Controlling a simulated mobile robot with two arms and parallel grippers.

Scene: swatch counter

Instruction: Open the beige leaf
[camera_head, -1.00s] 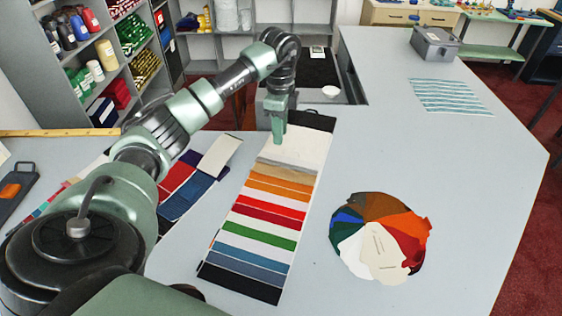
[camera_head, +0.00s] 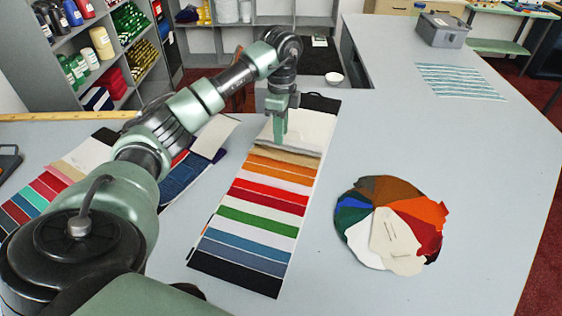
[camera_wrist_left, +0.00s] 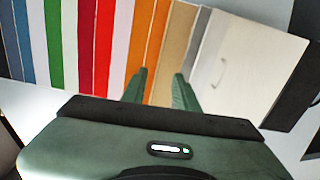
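A long swatch book with overlapping colored leaves lies on the counter. Its beige leaf (camera_head: 286,157) is a narrow tan strip between the orange leaf (camera_head: 277,170) and a pale grey-white leaf (camera_head: 308,132) at the far end. In the left wrist view the beige leaf (camera_wrist_left: 175,52) lies just beyond the fingertips. My left gripper (camera_head: 281,142) points down over the far end, close to the beige strip. In the wrist view its two fingers (camera_wrist_left: 158,74) are apart with nothing between them. I cannot tell whether they touch the book. My right gripper is out of view.
A round fan of colored swatches (camera_head: 355,215) lies to the right of the book. Other swatch cards (camera_head: 50,185) lie on the left, partly behind my arm. A grey box (camera_head: 440,32) and a striped cloth (camera_head: 458,81) are at the back right. The right counter is mostly clear.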

